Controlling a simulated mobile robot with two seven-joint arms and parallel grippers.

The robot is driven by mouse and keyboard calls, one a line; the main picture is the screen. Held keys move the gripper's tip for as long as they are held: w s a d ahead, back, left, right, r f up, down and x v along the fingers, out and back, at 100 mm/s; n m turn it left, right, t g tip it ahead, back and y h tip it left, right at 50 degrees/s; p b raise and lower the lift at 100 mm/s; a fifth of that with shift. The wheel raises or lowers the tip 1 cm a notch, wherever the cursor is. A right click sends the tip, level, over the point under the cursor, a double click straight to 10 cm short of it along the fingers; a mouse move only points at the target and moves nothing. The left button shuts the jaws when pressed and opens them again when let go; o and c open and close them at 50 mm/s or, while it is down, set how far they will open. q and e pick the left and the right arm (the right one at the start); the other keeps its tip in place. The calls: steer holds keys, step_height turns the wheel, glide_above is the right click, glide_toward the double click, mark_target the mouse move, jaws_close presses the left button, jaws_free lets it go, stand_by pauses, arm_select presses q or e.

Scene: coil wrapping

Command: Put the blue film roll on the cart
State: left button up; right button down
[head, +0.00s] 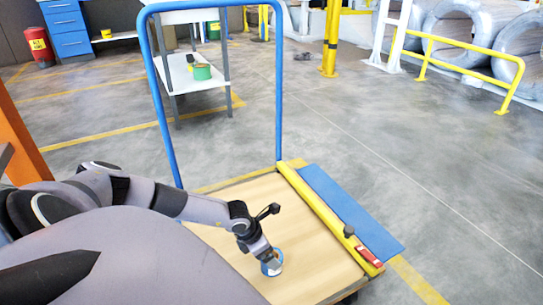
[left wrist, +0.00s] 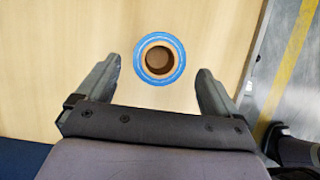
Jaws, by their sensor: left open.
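The blue film roll (head: 272,262) stands upright on the wooden deck of the cart (head: 230,207), below my left gripper (head: 264,254). In the left wrist view the roll (left wrist: 160,59) shows from above as a blue and white ring around a brown core. My left gripper (left wrist: 158,92) is open, with one finger on each side of the roll's near part and a visible gap on both sides. The cart has a tall blue handle (head: 279,90). My right gripper is not in either view.
A yellow bar (head: 318,207) runs along the cart's right side, with a red-handled tool (head: 369,256) near its front end. A blue panel (head: 350,212) lies beside it. A grey shelf (head: 195,85) holds a green tin (head: 202,71).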

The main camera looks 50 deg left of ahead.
arm_select(q)
steer(key=p+v, duration=0.1)
steer(key=v, duration=0.4)
steer(key=shift+p, duration=0.35)
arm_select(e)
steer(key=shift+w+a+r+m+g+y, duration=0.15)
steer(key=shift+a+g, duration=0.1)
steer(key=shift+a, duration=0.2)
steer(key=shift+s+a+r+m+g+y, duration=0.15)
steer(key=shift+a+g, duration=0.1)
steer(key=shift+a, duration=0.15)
arm_select(q)
steer(key=d+r+n+t+h, duration=0.3)
steer(key=d+h, duration=0.5)
steer(key=d, duration=1.4)
steer(key=d+r+n+t, duration=0.8)
steer(key=r+n, duration=0.6)
steer(key=n, duration=0.6)
steer(key=s+n+g, duration=0.1)
steer(key=n, duration=0.3)
steer(key=s+d+n+g+y, duration=0.1)
steer(key=s+n, duration=0.1)
steer(key=n, duration=0.3)
steer(key=s+d+n+g, duration=0.1)
steer(key=n, duration=0.3)
steer(key=shift+s+n+g+y, duration=0.3)
steer(key=shift+n, duration=0.1)
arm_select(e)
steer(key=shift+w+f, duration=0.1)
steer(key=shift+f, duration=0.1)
